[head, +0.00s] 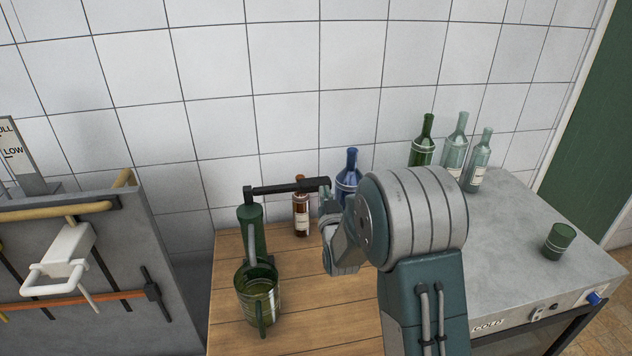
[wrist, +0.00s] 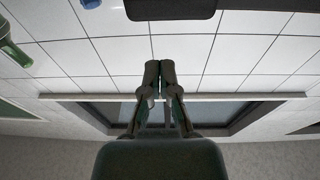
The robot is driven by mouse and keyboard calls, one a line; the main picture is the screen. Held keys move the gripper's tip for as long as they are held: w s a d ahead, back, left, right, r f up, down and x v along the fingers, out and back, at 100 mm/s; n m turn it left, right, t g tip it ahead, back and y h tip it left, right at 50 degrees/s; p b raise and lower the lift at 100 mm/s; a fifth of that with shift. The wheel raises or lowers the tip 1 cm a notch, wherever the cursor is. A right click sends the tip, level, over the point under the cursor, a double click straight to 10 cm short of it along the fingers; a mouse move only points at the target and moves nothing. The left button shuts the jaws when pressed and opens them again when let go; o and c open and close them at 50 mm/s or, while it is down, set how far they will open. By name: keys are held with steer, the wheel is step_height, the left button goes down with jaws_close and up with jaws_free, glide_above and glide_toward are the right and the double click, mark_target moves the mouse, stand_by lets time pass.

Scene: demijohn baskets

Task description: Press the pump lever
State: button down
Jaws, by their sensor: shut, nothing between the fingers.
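The pump (head: 251,228) is a green upright cylinder on the wooden table in the head view. Its black lever (head: 280,188) runs roughly level from the pump's top to the right, with a thicker grip at the end. A dark bar, likely the lever grip (wrist: 170,8), crosses the top of the wrist view. My gripper (wrist: 160,70) is shut and empty, with its fingertips together and apart from that bar in the picture. In the head view my gripper (head: 327,203) is near the lever's right end; I cannot tell whether it touches.
A green jug (head: 258,306) stands in front of the pump. A brown bottle (head: 301,212) and a blue bottle (head: 348,174) stand behind my arm. Several bottles and a green cup (head: 558,241) are on the grey counter (head: 520,235). A grey panel with pipes (head: 80,285) is at left.

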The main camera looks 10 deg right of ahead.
steer(key=shift+s+a+r+t+y, duration=0.1)
steer(key=shift+s+a+t, duration=0.15)
steer(key=shift+s, duration=0.3)
steer(key=shift+s+a+f+t+y, duration=0.1)
steer(key=shift+s+a+t, duration=0.05)
steer(key=shift+s+t, duration=0.3)
steer(key=shift+s+a+r+t+y, duration=0.1)
steer(key=shift+s+a+t, duration=0.1)
steer(key=shift+s, duration=0.4)
step_height(320, 180, up, 4)
steer(key=f, duration=0.1)
glide_above(316, 183)
steer(key=shift+w+r, duration=0.1)
steer(key=shift+r, duration=0.15)
step_height(316, 183, down, 3)
steer(key=shift+f, duration=0.1)
steer(key=shift+s+f, duration=0.2)
steer(key=shift+f, duration=0.3)
